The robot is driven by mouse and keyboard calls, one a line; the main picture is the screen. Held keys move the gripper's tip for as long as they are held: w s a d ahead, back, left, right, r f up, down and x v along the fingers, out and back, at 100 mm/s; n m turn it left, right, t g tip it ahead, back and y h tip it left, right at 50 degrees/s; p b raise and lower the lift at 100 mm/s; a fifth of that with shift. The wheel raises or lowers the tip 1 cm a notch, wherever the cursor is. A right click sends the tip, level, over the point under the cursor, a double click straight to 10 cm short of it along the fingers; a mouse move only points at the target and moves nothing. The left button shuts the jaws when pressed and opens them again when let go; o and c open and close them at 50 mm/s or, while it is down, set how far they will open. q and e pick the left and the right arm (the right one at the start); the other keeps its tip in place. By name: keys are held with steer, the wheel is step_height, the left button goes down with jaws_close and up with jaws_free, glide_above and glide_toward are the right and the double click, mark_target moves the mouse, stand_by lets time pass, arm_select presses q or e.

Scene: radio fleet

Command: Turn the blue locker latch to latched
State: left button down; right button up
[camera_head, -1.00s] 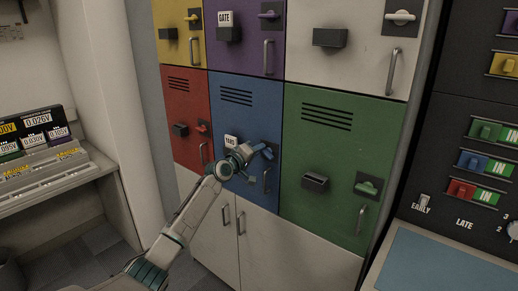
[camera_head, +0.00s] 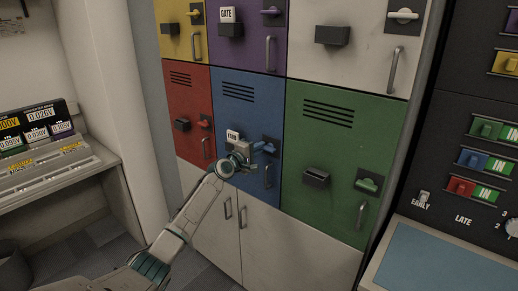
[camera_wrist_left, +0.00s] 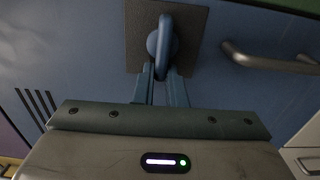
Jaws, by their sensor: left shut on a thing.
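The blue locker (camera_head: 250,97) is in the middle of the lower row in the head view, its door closed. Its blue latch (camera_head: 270,149) sits on a dark plate on the door's right side. The latch lever looks about level in the head view. In the left wrist view, the lever (camera_wrist_left: 165,42) runs up and down the picture on its plate. My left gripper (camera_head: 258,148) comes from the left and is shut on the lever's near end. Its fingers also show in the wrist view (camera_wrist_left: 163,82). My right gripper is not in view.
A bar handle (camera_head: 268,175) is just below the latch. A dark holder with a white label (camera_head: 233,135) is close to the left gripper. Green (camera_head: 345,140) and red (camera_head: 190,100) lockers flank the blue one. A blue-topped counter (camera_head: 440,262) is at right.

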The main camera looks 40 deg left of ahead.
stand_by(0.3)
arm_select(q)
steer(key=c, duration=1.5)
jaws_free()
steer(key=shift+s+a, duration=0.15)
steer(key=shift+s, duration=1.65)
steer(key=shift+s+a, duration=0.15)
steer(key=shift+s, duration=1.65)
steer(key=shift+s+a, duration=0.15)
steer(key=shift+s, duration=1.65)
steer(key=shift+f, duration=0.2)
